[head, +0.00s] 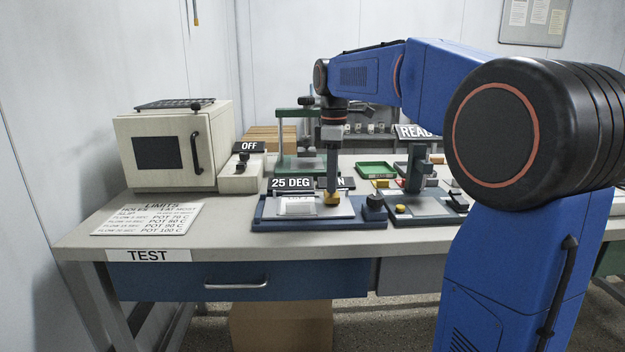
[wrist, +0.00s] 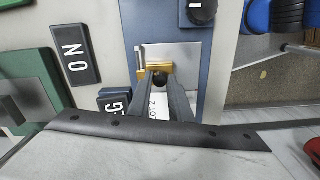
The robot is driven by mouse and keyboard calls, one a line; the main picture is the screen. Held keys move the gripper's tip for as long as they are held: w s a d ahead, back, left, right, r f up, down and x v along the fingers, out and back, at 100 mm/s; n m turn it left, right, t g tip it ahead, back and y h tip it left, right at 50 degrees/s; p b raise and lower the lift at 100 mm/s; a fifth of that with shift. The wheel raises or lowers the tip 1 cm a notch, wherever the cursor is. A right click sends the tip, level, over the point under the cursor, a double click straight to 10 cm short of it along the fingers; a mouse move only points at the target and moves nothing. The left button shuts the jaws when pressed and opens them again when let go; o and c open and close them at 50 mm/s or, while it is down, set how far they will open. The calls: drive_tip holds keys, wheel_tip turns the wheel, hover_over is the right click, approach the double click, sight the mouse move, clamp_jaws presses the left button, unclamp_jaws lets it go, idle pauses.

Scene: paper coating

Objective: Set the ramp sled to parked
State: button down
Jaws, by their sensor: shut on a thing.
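The ramp sled appears to be the brass-coloured block (head: 332,199) on the light metal plate of the blue ramp unit (head: 320,224). In the wrist view the brass block (wrist: 157,68) lies between my fingertips, over the metal plate (wrist: 195,58). My gripper (wrist: 163,80) points down and is shut on the block. In the head view my gripper (head: 332,190) stands at the plate's right part. A white paper sample (head: 297,207) lies left of it; its "LOT 2" marking is partly hidden by my fingers in the wrist view. I cannot read any parked mark.
A "25 DEG" sign (head: 291,184) stands behind the ramp unit. The bench front left holds a limits sheet (head: 147,219).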

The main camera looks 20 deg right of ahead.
drive_tip(key=shift+s+d, duration=0.25)
drive_tip(key=shift+d, duration=0.55)
drive_tip(key=c, duration=1.6)
unclamp_jaws()
drive_tip(key=shift+d, duration=0.15)
wheel_tip(320, 180, up, 17)
drive_tip(key=shift+r, duration=0.2)
drive_tip(key=shift+s, duration=0.1)
